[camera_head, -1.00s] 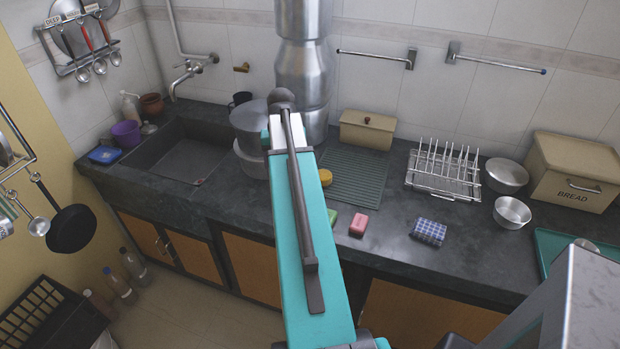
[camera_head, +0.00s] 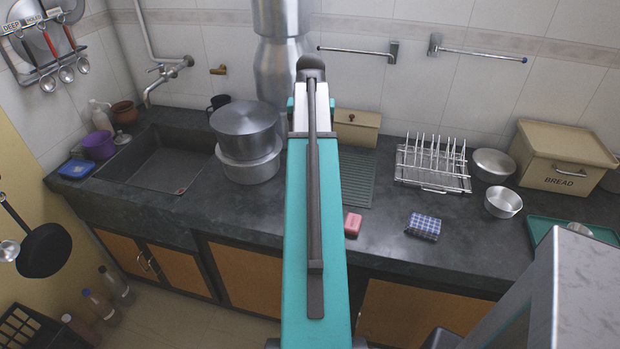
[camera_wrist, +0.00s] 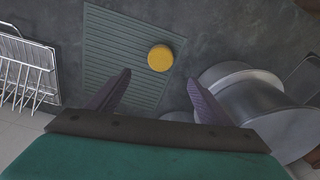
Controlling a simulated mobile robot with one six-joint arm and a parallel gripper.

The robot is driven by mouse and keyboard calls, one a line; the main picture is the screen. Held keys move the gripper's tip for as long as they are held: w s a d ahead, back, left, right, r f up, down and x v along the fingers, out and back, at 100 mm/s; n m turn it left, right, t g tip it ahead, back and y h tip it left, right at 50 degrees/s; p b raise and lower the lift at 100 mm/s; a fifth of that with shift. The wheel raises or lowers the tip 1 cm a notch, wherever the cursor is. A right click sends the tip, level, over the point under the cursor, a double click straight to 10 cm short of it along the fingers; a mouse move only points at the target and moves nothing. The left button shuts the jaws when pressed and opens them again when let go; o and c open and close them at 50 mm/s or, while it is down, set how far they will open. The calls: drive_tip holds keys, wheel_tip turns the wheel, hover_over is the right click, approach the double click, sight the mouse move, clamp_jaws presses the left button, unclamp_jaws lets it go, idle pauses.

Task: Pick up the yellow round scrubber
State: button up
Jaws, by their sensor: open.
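The yellow round scrubber (camera_wrist: 160,58) lies on the edge of the green ribbed drain mat in the wrist view. In the head view it is hidden behind my arm. My gripper (camera_wrist: 161,92) is open and empty in the wrist view. Its two dark fingers point toward the scrubber, which appears a little beyond the fingertips and between their lines. The gripper's fingers do not show in the head view, where my teal arm covers them.
Stacked steel pots (camera_head: 247,140) stand left of my arm. The drain mat (camera_head: 357,182), a wire dish rack (camera_head: 433,165) and a wooden box (camera_head: 357,127) are to its right. A pink block (camera_head: 353,223) and a checked cloth (camera_head: 424,226) lie near the counter's front.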

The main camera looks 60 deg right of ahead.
drive_tip(key=shift+w+d+f+p, duration=0.15)
drive_tip(key=shift+f+p, duration=0.1)
drive_tip(key=shift+f, duration=1.15)
drive_tip(key=shift+w+d+f+p, duration=0.1)
drive_tip(key=shift+f+p, duration=0.1)
drive_tip(key=shift+f, duration=1.25)
drive_tip(key=shift+w+d+f+p, duration=0.15)
drive_tip(key=shift+f+p, duration=0.1)
drive_tip(key=shift+f, duration=1.15)
drive_tip(key=shift+f, duration=0.15)
drive_tip(key=shift+w+d+f+p, duration=0.15)
drive_tip(key=shift+f+p, duration=0.3)
drive_tip(key=shift+f, duration=0.75)
drive_tip(key=shift+w+d+f+p, duration=0.15)
drive_tip(key=shift+f+p, duration=0.3)
drive_tip(key=shift+f, duration=0.75)
drive_tip(key=shift+s, duration=0.1)
drive_tip(key=c, duration=1.1)
